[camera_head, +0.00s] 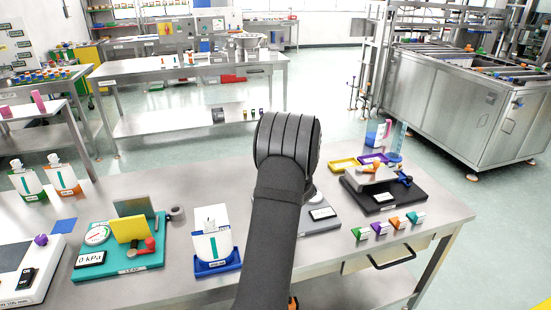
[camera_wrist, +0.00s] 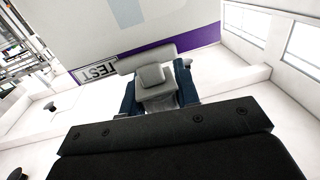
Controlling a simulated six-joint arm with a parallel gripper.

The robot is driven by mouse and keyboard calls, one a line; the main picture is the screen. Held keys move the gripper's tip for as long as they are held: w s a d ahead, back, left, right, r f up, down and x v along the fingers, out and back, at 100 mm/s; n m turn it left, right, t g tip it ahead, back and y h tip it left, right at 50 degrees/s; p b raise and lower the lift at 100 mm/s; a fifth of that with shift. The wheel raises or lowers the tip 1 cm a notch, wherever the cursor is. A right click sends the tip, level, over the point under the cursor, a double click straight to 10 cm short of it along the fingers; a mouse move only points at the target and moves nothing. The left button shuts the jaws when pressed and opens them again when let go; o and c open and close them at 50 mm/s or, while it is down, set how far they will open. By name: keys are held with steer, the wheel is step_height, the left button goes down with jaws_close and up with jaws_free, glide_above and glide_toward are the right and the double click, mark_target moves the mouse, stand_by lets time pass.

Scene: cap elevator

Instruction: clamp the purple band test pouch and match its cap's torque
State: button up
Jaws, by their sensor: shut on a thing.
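The purple band test pouch (camera_wrist: 150,25) fills the top of the wrist view, with a purple band and a "TEST" label along its lower edge. My gripper (camera_wrist: 152,76), grey with dark blue sides, is shut on the pouch at this edge. The pouch's cap is not visible in the wrist view. In the head view my own arm hides the gripper, and I cannot make out the held pouch. A black-based fixture (camera_head: 383,190) with a grey block, an orange part and a blue handle stands at the table's right. A grey-based device with a display (camera_head: 322,213) is partly hidden behind my arm.
A teal gauge station (camera_head: 120,262) reading "0 kPa" and a white pouch (camera_head: 212,245) in a blue holder stand left of my arm. Several small coloured blocks (camera_head: 380,230) line the right front. Yellow (camera_head: 343,163) and purple trays sit behind the black fixture.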

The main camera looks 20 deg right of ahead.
steer(key=shift+m+h, duration=0.3)
steer(key=shift+h, duration=0.2)
steer(key=shift+s+d+m+g+h, duration=0.15)
steer(key=shift+m+g+h, duration=0.25)
steer(key=shift+m+h, duration=1.05)
steer(key=shift+w+d+m+g+h, duration=0.1)
steer(key=shift+d+m+g+h, duration=0.25)
steer(key=shift+m+h, duration=1.1)
steer(key=shift+s+d+m+g+h, duration=0.1)
steer(key=shift+m+g+h, duration=0.45)
steer(key=shift+h, duration=1.75)
steer(key=o, duration=1)
steer(key=v, duration=1.7)
steer(key=shift+s+a+f, duration=0.1)
steer(key=shift+a, duration=0.1)
